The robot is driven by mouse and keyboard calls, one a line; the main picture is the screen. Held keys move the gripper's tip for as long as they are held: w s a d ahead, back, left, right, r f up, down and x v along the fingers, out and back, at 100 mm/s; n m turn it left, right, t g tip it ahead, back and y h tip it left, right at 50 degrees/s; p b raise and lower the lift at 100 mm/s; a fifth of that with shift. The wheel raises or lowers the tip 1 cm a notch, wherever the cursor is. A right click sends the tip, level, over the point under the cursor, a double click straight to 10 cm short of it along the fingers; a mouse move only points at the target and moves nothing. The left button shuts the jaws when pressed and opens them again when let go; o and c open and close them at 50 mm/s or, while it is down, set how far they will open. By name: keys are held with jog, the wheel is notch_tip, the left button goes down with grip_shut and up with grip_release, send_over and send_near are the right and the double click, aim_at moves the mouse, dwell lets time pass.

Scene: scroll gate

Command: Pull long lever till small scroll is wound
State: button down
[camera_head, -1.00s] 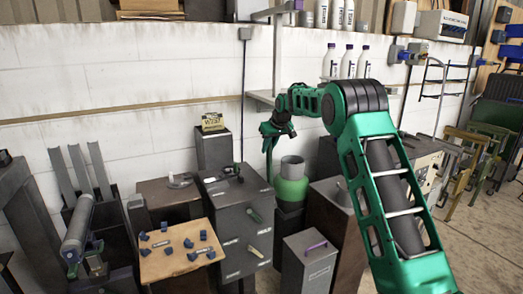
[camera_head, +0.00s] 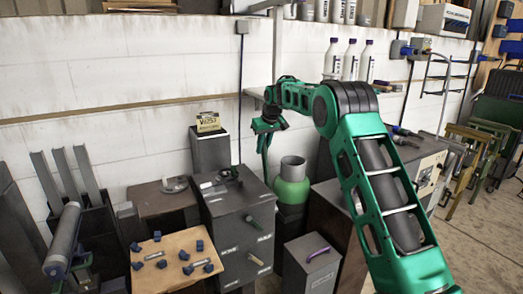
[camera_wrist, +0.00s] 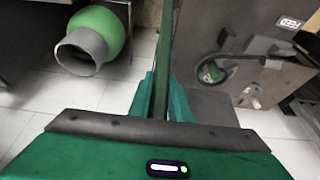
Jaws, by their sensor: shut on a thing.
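My gripper (camera_wrist: 162,98) is shut on a long, narrow green bar, which looks like the long lever (camera_wrist: 165,45). The bar runs up and away between the two fingers in the wrist view. In the head view my gripper (camera_head: 267,125) is beside the right side of the grey cabinets, and the green lever (camera_head: 264,150) hangs below it. Its lower end and pivot are hard to make out. A grey roller (camera_head: 63,240) on a dark stand at the far left may be a scroll. I cannot tell which thing is the small scroll.
A green pot with a grey neck (camera_head: 292,180) stands right of the dark cabinet (camera_head: 240,215); it also shows in the wrist view (camera_wrist: 95,35). A grey box with a purple handle (camera_head: 318,253) stands in front. A wooden board (camera_head: 170,270) holds several blue pieces.

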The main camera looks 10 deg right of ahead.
jog(key=c, duration=1.6)
grip_release()
jog(key=shift+w+d+r, duration=0.15)
jog(key=shift+d+r, duration=0.2)
jog(key=shift+d, duration=0.15)
jog(key=shift+c, duration=0.2)
jog(key=shift+a+f, duration=0.15)
jog(key=shift+a, duration=0.2)
jog(key=shift+s+d+r, duration=0.25)
jog(key=shift+r, duration=0.3)
jog(key=s+d, duration=0.2)
jog(key=s, duration=0.9)
jog(key=shift+s+d, duration=0.2)
jog(key=shift+s, duration=0.1)
jog(key=shift+f, duration=0.1)
